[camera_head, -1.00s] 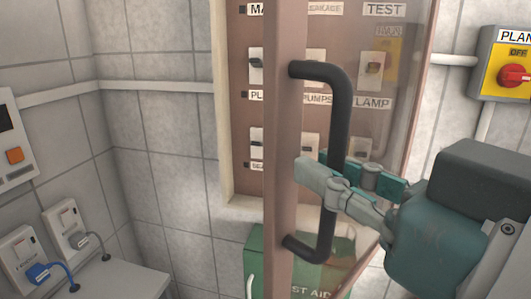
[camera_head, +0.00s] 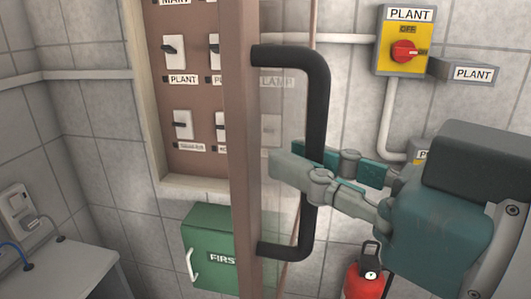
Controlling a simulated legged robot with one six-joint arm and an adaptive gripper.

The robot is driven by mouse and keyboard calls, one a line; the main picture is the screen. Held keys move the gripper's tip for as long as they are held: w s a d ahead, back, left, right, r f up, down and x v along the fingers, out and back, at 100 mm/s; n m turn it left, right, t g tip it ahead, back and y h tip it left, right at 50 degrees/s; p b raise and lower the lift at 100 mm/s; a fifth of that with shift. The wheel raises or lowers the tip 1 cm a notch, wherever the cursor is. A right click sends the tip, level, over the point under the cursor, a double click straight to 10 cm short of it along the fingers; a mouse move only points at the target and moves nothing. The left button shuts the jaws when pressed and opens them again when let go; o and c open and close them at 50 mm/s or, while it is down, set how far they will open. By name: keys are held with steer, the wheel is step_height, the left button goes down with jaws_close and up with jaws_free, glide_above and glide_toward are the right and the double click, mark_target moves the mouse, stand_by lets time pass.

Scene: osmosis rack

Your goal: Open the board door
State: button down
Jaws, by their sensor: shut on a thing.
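The board door (camera_head: 246,150) stands ajar, seen nearly edge-on, with a brown frame and a clear pane. Its black handle (camera_head: 317,110) is a vertical bar bent at both ends. My gripper (camera_head: 318,172) comes in from the right and is shut on the lower middle of the handle, with fingers on both sides of the bar. The board (camera_head: 178,88) behind shows switches and labels to the left of the door edge. The right part of the board is seen through the pane or hidden by the door frame.
A green first aid box (camera_head: 210,240) hangs below the board. A yellow plant switch (camera_head: 405,42) with a red knob is on the wall at upper right. A red extinguisher (camera_head: 366,275) stands at lower right. A grey counter (camera_head: 75,270) is at lower left.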

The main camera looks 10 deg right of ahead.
steer(key=s+d, duration=0.1)
steer(key=d, duration=0.9)
steer(key=shift+s, duration=0.35)
steer(key=shift+a, duration=0.15)
steer(key=c, duration=0.7)
jaws_free()
steer(key=v, duration=1.2)
steer(key=shift+d, duration=0.3)
